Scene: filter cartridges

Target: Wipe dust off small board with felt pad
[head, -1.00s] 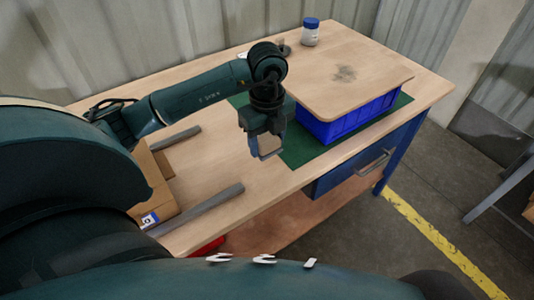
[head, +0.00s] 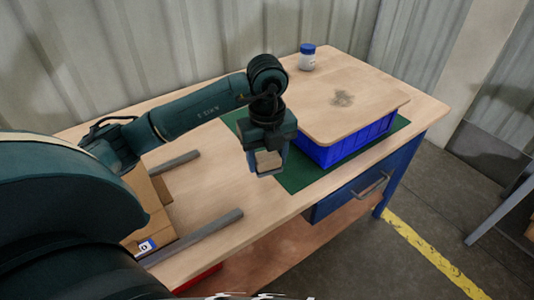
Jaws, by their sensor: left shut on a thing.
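The small board (head: 375,108) is a flat tan panel lying on top of a blue crate (head: 350,148). A dark grey patch of dust (head: 342,98) is on its upper surface. My left gripper (head: 268,168) points down just left of the board and crate, over the bench near the green mat. It is shut on a small light tan piece, which looks like the felt pad (head: 268,160); the fingers partly hide it. The pad is apart from the board. My right gripper is not in view.
A white bottle with a blue lid (head: 307,58) stands behind the board. The crate rests on a green mat (head: 300,178). A cardboard box (head: 150,205) and grey rails (head: 195,235) are at the bench's left. Bare bench (head: 215,165) lies between.

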